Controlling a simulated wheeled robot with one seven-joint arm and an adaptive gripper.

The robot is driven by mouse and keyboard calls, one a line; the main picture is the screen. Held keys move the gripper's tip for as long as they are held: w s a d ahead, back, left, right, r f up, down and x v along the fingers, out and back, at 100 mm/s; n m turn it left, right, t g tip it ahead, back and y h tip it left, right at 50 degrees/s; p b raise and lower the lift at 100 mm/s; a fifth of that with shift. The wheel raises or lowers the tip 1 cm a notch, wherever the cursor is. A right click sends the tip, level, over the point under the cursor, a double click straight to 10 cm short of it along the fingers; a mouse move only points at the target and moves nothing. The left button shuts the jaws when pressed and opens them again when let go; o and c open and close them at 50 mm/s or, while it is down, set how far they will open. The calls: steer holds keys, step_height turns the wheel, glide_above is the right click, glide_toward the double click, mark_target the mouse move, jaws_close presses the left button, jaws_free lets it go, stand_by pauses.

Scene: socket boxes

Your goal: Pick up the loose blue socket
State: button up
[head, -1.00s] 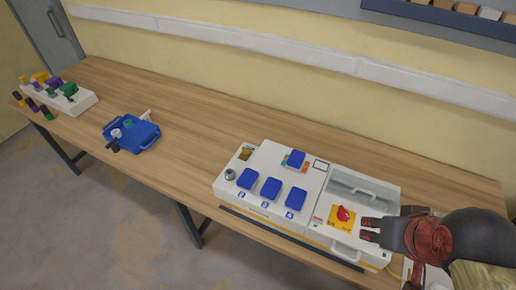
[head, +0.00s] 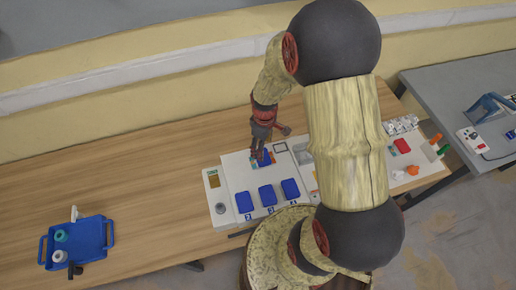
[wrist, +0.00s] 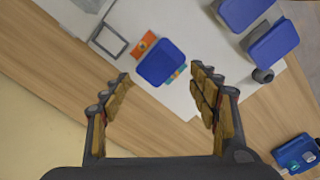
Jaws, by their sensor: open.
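The loose blue socket (head: 265,160) lies on the upper part of the white socket box (head: 232,172), on an orange and teal patch, apart from the row of numbered blue sockets. In the wrist view the loose socket (wrist: 161,63) is tilted in the picture and lies just ahead of the fingertips, between their lines. My gripper (head: 259,150) is over it in the head view and partly covers it. In the wrist view my gripper (wrist: 160,76) is open and empty, with a padded finger on each side. I cannot tell the exact height gap.
Three blue sockets (head: 267,195) stand in a row at the box's front. A blue tray (head: 92,232) with small items sits at the left. Orange and white parts (head: 414,170) lie at the right. The wall runs behind the table (head: 150,170); bare wood lies left of the box.

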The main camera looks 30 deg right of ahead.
mark_target(268, 161)
steer(key=shift+w+f, duration=0.15)
steer(key=shift+f, duration=3.85)
steer(key=c, duration=0.3)
steer(key=c, duration=1)
